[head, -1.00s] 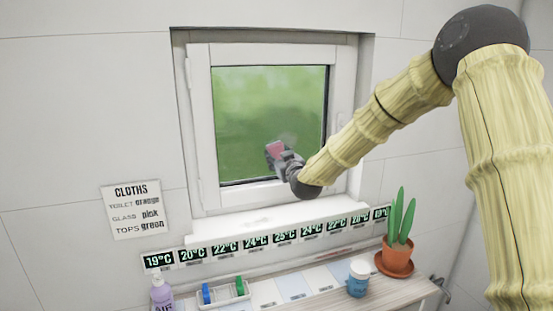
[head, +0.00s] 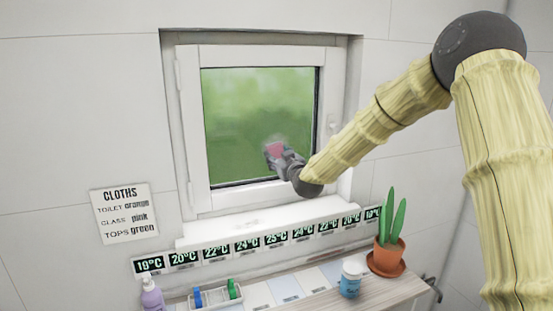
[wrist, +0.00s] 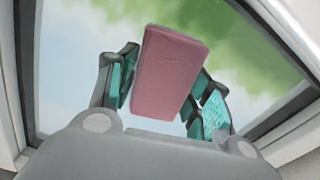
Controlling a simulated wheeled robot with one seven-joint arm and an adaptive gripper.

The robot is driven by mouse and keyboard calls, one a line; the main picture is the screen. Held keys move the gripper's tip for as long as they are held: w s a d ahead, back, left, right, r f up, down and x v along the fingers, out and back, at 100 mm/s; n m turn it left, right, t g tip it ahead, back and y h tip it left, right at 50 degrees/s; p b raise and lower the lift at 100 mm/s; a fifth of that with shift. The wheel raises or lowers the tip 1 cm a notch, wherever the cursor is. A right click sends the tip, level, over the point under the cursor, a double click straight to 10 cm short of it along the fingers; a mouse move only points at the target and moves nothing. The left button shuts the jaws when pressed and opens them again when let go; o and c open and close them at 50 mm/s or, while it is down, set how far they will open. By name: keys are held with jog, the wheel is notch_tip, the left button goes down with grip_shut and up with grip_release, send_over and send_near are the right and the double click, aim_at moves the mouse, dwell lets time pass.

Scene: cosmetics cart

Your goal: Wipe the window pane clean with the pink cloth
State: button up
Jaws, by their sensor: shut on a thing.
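The window pane (head: 240,120) sits in a white frame on the wall and shows blurred green. Whitish haze is on parts of the glass, including near the cloth. My gripper (head: 275,157) is at the lower right part of the pane in the head view. It is shut on the pink cloth (head: 275,148), which looks like a folded pad. In the wrist view the pink cloth (wrist: 170,68) sits between the teal finger pads of my gripper (wrist: 165,92), with the pane (wrist: 80,60) behind it. I cannot tell for sure whether the cloth touches the glass.
A white sill (head: 265,223) juts out below the window. Under it a row of temperature displays (head: 247,247) runs along the wall. The counter holds a purple bottle (head: 152,295), a tray with blue and green items (head: 215,296), a blue jar (head: 351,280) and a potted plant (head: 387,255). A cloths sign (head: 124,213) hangs left.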

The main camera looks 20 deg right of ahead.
jog(key=shift+d, duration=0.6)
jog(key=shift+d, duration=0.1)
jog(key=shift+d+b, duration=0.3)
jog(key=shift+d, duration=0.65)
jog(key=shift+d, duration=0.1)
jog(key=shift+w+d, duration=0.1)
jog(key=shift+d, duration=0.9)
jog(key=shift+r, duration=0.15)
jog(key=shift+a+r, duration=0.1)
jog(key=shift+r, duration=0.75)
